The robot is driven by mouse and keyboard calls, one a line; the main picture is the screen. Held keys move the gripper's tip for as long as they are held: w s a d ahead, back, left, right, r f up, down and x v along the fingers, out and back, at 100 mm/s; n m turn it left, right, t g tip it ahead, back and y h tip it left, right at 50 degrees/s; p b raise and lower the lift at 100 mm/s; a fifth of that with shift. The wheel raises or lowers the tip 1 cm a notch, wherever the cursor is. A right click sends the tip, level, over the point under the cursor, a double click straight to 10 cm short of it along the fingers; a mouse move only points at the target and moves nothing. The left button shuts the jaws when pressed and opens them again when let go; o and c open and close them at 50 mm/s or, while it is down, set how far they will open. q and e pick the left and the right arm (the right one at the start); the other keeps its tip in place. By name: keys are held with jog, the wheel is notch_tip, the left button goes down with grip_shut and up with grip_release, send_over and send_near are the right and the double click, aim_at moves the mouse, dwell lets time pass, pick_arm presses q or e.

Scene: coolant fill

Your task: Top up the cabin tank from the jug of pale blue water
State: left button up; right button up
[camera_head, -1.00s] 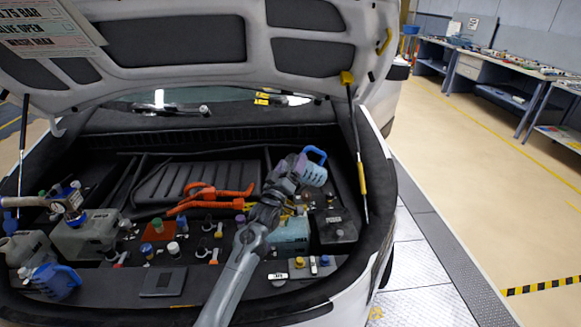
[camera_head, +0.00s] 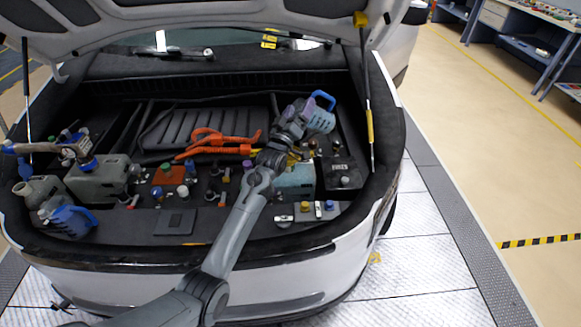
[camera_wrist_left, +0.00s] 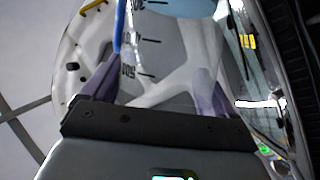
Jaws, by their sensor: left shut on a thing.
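My left gripper (camera_head: 294,114) reaches over the open boot and is shut on a clear jug (camera_head: 319,119) with a blue handle. The jug hangs above the right part of the bay; its exact tilt is unclear. In the left wrist view the jug (camera_wrist_left: 170,75) shows dark scale marks and pale blue at the top, between purple finger pads. A pale teal tank (camera_head: 297,182) stands below and slightly left of the jug, partly behind my arm. A grey tank (camera_head: 97,182) stands at the left. I cannot read which is the cabin tank. My right gripper is not in view.
A black fuse box (camera_head: 343,172) stands right of the teal tank. Orange cables (camera_head: 215,148) lie mid-bay. Several caps (camera_head: 305,207) sit on the front shelf. The raised lid's strut (camera_head: 366,100) stands close right of the jug.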

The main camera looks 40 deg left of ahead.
aim_at(304, 100)
pick_arm(q)
jog(key=shift+s+f+y+b, duration=0.1)
jog(key=shift+y+b, duration=0.2)
jog(key=shift+b, duration=0.25)
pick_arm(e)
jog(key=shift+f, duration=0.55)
pick_arm(q)
jog(key=shift+a, duration=0.1)
dwell(0.5)
